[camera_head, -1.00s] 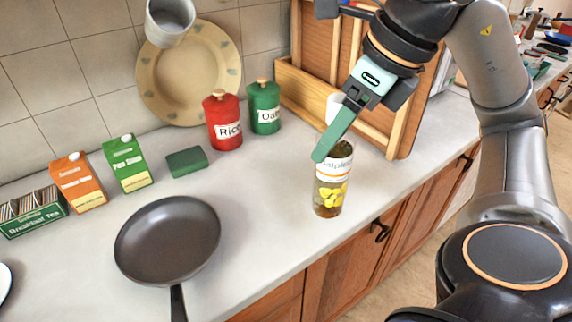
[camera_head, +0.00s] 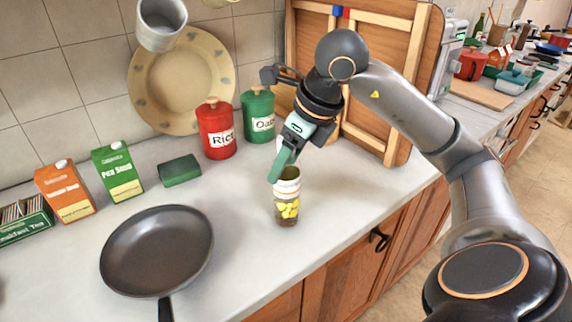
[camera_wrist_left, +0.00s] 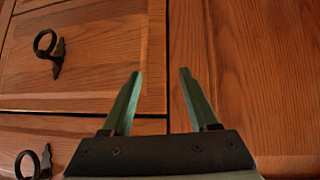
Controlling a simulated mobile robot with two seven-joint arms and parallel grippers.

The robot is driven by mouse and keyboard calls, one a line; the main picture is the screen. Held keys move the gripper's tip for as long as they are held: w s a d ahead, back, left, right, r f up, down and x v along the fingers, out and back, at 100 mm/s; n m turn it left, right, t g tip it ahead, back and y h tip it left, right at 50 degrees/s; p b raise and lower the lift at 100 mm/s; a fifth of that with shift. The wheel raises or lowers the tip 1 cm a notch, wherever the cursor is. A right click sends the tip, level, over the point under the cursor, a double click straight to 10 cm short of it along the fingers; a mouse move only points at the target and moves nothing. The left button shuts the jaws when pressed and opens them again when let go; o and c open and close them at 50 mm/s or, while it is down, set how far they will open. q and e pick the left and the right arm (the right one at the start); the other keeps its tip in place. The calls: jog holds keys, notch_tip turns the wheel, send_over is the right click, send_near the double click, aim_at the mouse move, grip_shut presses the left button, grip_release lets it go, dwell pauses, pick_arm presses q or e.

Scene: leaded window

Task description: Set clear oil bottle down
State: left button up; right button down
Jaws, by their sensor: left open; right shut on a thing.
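The clear bottle (camera_head: 287,209), with a white label and yellow pieces inside, is upright over the front part of the counter (camera_head: 235,255) in the head view. I cannot tell whether its base touches the surface. My right gripper (camera_head: 277,177) is shut on its upper part, and the green fingers hide some of the top. My left gripper (camera_wrist_left: 160,73) shows only in the left wrist view. It is open and empty, in front of wooden cabinet fronts.
A dark frying pan (camera_head: 157,250) lies left of the bottle. A red Rice canister (camera_head: 217,128), a green Oats canister (camera_head: 258,115) and a green block (camera_head: 179,171) stand behind. A wooden rack (camera_head: 378,80) is at the back right. The counter around the bottle is clear.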

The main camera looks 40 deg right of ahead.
pick_arm(q)
jog(key=shift+w+r, duration=0.1)
jog(key=shift+w, duration=0.1)
pick_arm(e)
jog(key=shift+f, duration=0.25)
jog(key=shift+c, duration=0.6)
grip_release()
jog(key=shift+r, duration=0.1)
jog(key=shift+s+r, duration=0.1)
jog(key=shift+r, duration=0.45)
pick_arm(q)
jog(key=a+r+p, duration=0.1)
jog(key=s+r+p, duration=0.1)
jog(key=p, duration=0.1)
jog(key=shift+a+p, duration=0.3)
jog(key=shift+a, duration=0.05)
pick_arm(e)
jog(key=v, duration=1.1)
